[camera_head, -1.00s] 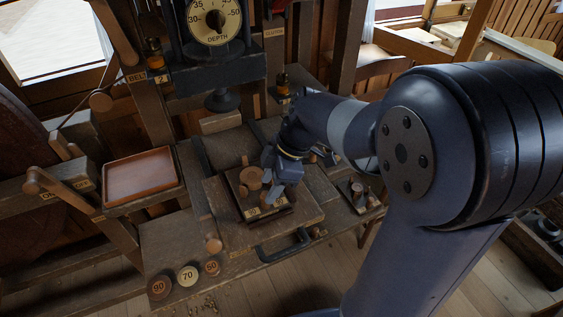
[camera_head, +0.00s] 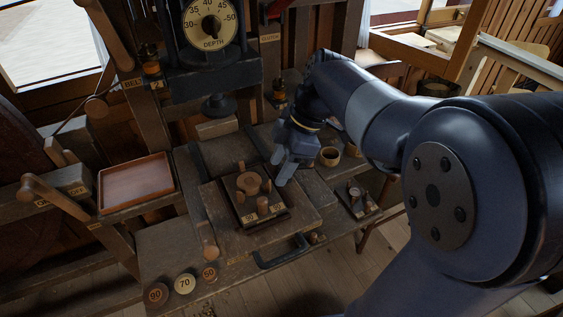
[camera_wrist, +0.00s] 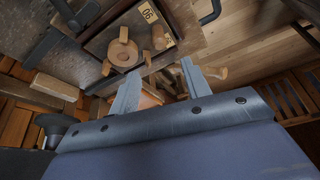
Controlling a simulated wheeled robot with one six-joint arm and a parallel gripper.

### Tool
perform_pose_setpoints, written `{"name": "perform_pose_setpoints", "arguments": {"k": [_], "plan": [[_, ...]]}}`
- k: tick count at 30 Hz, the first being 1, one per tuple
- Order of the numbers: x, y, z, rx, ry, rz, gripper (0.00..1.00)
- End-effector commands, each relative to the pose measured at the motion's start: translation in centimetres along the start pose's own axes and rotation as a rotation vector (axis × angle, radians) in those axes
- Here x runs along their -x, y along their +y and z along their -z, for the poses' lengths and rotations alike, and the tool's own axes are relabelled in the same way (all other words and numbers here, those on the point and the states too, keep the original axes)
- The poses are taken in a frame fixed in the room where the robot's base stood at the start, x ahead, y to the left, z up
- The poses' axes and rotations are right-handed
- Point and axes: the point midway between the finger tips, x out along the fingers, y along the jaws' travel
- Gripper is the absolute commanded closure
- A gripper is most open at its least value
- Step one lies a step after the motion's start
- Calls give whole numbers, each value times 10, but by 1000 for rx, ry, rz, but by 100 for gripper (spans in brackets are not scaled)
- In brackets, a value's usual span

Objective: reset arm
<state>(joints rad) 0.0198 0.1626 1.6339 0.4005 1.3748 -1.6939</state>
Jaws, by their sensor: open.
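My gripper (camera_head: 284,172) hangs above the right rear side of a square dark wooden fixture on the bench, apart from it. In the wrist view my gripper (camera_wrist: 158,85) shows two grey fingers spread apart with nothing held between them. The fixture (camera_head: 284,216) holds a round turned wooden piece (camera_head: 249,184) with pegs around it and a small number label at its front. The round piece also shows in the wrist view (camera_wrist: 123,54), beyond the fingers.
A reddish empty tray (camera_head: 137,183) sits at the left. Round discs marked 90, 70 and 50 (camera_head: 185,283) lie at the front left. Wooden cups (camera_head: 330,156) stand right of my gripper. A depth dial (camera_head: 211,25) stands above the bench.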

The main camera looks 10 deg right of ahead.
Motion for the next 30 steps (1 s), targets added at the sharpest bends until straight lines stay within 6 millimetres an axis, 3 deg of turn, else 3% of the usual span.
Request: {"name": "perform_pose_setpoints", "arguments": {"k": [17, 30], "plan": [[-9, 0, 0, 0, 0, 3, 55], [-89, -1, 0, 0, 0, 7, 55]]}}
